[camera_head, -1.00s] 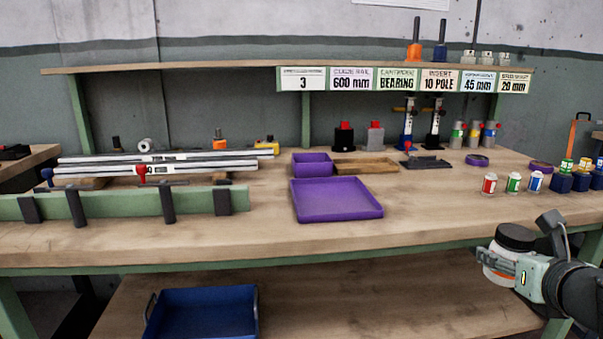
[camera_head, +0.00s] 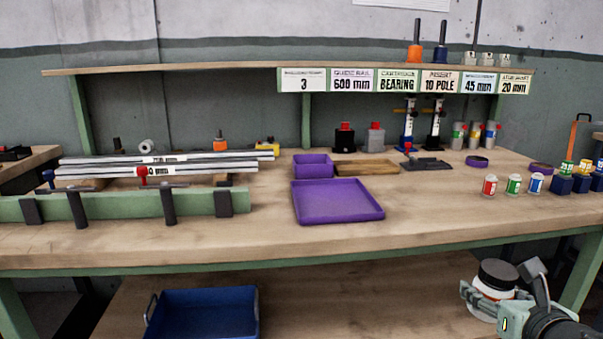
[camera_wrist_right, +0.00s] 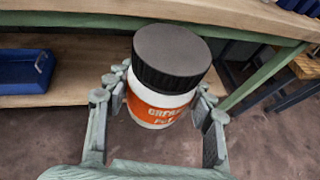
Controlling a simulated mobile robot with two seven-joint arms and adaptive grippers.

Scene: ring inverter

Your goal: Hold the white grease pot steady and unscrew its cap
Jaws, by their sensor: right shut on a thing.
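The white grease pot (camera_head: 484,296) has a black ribbed cap (camera_head: 498,272) and an orange label. My right gripper (camera_head: 490,292) is shut around the pot's body and holds it in the air in front of the bench, below the tabletop edge. In the right wrist view the pot (camera_wrist_right: 158,108) stands between the two fingers (camera_wrist_right: 160,105), with its black cap (camera_wrist_right: 170,55) on top and clear of the fingers. The pot looks slightly tilted there. My left gripper is not in either view.
The wooden workbench (camera_head: 430,215) carries a purple tray (camera_head: 337,202), a small purple bin (camera_head: 312,166), rails (camera_head: 165,172) and several small pots at the right. A blue bin (camera_head: 203,314) sits on the lower shelf. The front tabletop is largely clear.

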